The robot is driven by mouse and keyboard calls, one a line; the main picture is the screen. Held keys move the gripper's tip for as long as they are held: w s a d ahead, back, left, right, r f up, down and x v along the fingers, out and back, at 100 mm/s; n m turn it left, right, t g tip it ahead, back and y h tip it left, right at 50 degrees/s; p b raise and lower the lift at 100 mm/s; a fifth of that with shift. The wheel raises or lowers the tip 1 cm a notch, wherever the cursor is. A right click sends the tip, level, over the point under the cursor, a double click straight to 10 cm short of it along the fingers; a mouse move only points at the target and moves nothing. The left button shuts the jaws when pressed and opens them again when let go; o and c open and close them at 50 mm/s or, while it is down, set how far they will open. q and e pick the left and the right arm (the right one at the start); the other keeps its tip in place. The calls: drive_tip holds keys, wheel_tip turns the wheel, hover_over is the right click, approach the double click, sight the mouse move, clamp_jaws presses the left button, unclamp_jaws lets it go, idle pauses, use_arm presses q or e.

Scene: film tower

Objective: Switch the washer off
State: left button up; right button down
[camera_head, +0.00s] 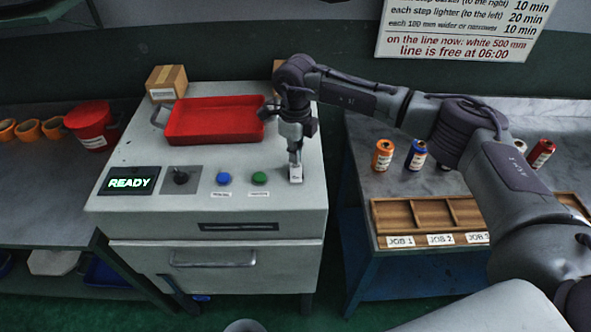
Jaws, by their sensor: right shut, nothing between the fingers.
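The washer (215,221) is a pale cabinet with a sloped top panel. Its display (128,181) reads READY in green. Beside the display are a dark knob (181,176), a blue button (223,179) and a green button (260,179). A small white switch (296,176) sits at the right end of the panel. My right gripper (295,160) is shut and points down at this switch, at or just above it. Whether it touches cannot be told, and the gripper hides part of the switch. My left gripper is not in view.
A red tray (215,120) and a cardboard box (167,83) stand on the washer top. To the right, a bench holds several film rolls, including an orange one (382,155), and a wooden job rack (430,216). A red bucket (92,125) stands on the left bench.

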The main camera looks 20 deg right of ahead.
sight(295, 167)
drive_tip(key=shift+f+b, duration=0.9)
drive_tip(key=shift+f, duration=0.3)
idle(0.4)
drive_tip(key=shift+r+p, duration=1.75)
drive_tip(key=shift+r, duration=1.8)
